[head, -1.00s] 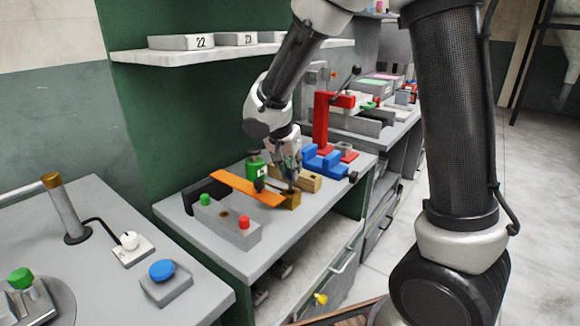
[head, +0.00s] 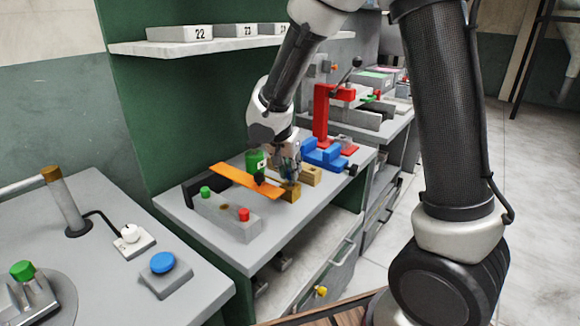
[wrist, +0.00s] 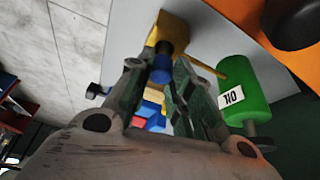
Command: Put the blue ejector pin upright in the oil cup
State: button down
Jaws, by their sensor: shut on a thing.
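The blue ejector pin (wrist: 160,70) is between the fingers of my gripper (wrist: 157,78) in the wrist view. My gripper is shut on it. Past its blue part, a darker length of pin meets the brass-coloured oil cup (wrist: 174,27). I cannot tell how deep the pin sits in the cup. In the head view my gripper (head: 288,176) is right over the oil cup (head: 290,192), at the front of the bench. The fingers hide most of the pin there.
A green oil can (head: 254,161) stands left of my gripper; it is close to the fingers in the wrist view (wrist: 243,90). Blue blocks (head: 325,155) and a red press (head: 322,112) stand to the right.

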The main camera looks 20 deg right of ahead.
jog(key=shift+f, duration=0.65)
jog(key=c, duration=1.2)
grip_release()
jog(key=v, duration=1.2)
